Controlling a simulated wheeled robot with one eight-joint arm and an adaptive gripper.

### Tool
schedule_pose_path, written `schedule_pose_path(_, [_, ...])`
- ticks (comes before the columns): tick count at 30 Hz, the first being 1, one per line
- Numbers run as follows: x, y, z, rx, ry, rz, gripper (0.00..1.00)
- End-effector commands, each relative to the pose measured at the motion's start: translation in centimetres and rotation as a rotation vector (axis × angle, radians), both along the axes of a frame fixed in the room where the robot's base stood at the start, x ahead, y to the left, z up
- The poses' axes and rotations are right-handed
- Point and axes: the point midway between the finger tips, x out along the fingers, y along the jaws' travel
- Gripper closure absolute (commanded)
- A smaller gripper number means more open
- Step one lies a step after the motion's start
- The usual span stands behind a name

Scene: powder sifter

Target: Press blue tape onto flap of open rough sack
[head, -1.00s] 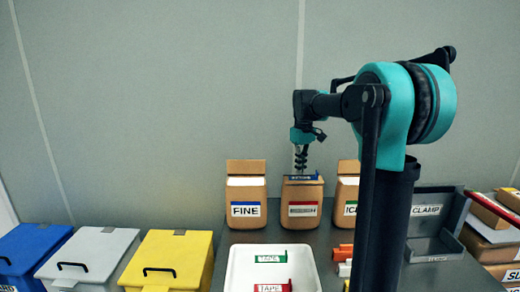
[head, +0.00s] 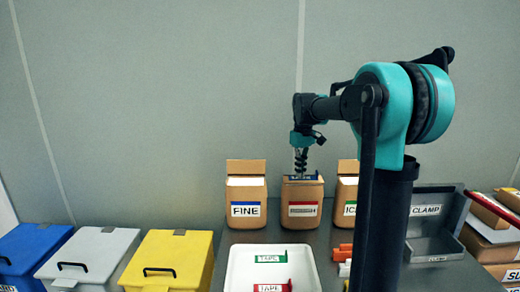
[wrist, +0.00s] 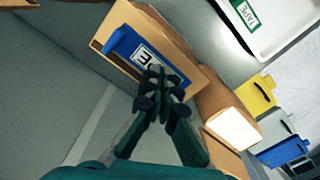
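The blue tape (wrist: 124,47) lies across the top of the middle sack (head: 303,212), which has a red-edged label too small to read. The sack's top is folded down flat, and its brown top edge (wrist: 103,27) shows in the wrist view. My gripper (head: 301,174) is above this sack, pointing down. In the wrist view my gripper's fingertips (wrist: 163,76) are together over the end of the tape's white label, away from its raised blue tab. They appear to touch the tape, and the contact itself is hidden.
The FINE sack (head: 246,200) stands close on the left with its flap upright. Another sack (head: 347,196) stands close on the right. A white tray (head: 236,265) with green and red tapes is in front. Blue, grey and yellow bins stand left. A CLAMP holder (head: 430,250) is right.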

Motion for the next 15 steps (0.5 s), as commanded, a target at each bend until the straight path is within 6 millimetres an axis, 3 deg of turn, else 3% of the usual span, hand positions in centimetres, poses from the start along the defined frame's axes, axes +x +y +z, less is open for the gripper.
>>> schedule_pose_path(15, [0.0,0.0,-0.73,0.0,0.0,0.0,1.0])
